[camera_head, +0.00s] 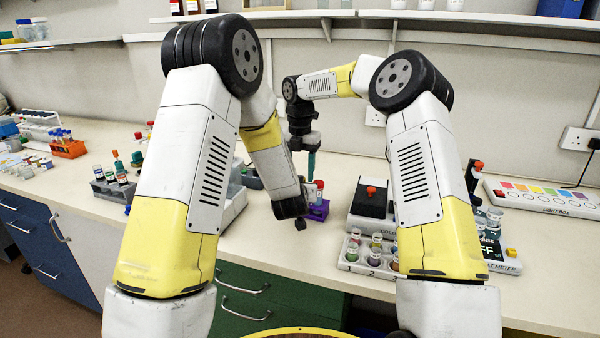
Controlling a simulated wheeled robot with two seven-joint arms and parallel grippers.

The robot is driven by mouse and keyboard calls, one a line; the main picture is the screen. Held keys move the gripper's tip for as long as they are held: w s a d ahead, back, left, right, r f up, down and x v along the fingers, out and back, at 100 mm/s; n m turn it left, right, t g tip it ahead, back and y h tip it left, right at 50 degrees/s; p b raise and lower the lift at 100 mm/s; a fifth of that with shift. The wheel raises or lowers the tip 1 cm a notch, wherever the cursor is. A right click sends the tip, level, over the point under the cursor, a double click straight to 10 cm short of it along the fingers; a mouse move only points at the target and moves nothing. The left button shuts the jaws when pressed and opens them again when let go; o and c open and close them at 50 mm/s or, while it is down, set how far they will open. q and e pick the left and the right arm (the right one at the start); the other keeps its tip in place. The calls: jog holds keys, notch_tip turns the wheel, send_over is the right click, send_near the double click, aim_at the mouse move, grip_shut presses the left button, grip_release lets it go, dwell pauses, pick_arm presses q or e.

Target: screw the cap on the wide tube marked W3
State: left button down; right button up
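No marking W3 is readable, so I cannot tell which tube is the wide tube or where its cap is. A purple rack (318,210) stands mid-bench with a red-topped tube (319,186) in it. My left gripper (301,223) points down just left of the purple rack; its fingers are small, dark and mostly hidden by the wrist. My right gripper (305,143) hangs above and behind the purple rack. A slim teal upright thing (311,165) shows just below its fingers; I cannot tell whether it is held.
A grey tray of round jars (372,255) and a black device with an orange knob (371,198) stand right of the purple rack. A light box (545,198) lies far right. An orange rack (68,149) and grey vial rack (113,185) stand left. The bench front centre is clear.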

notch_tip(320, 180, up, 4)
jog(key=shift+r, duration=0.25)
jog(key=o, duration=0.6)
jog(key=shift+c, duration=0.2)
notch_tip(320, 180, up, 12)
jog(key=shift+s, duration=0.1)
pick_arm(q)
jog(key=c, duration=1.1)
grip_release()
jog(key=v, duration=0.7)
jog(key=shift+s+r, duration=0.15)
jog(key=shift+s, duration=0.25)
